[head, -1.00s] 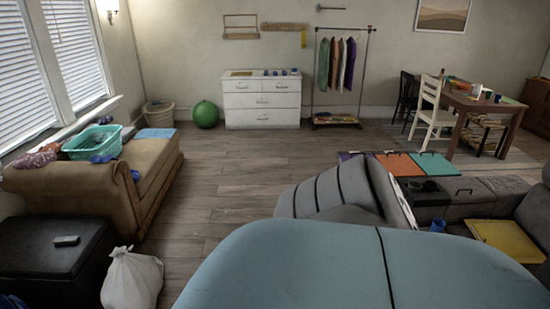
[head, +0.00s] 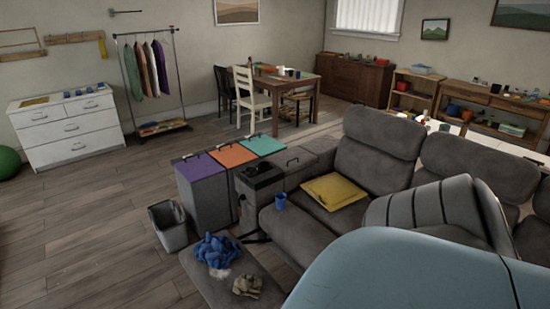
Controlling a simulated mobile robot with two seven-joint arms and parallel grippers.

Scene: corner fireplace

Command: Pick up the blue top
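A crumpled blue garment (head: 216,249), which may be the blue top, lies on the grey padded seat end (head: 192,262) at the lower middle of the head view. Its shape is bunched, so I cannot tell what kind of garment it is. A small tan crumpled cloth (head: 247,286) lies just in front of it, with a whitish patch between them. Neither of my grippers shows in the head view.
A grey bin (head: 169,228) stands left of the garment, beside purple-, orange- and green-topped boxes (head: 203,168).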

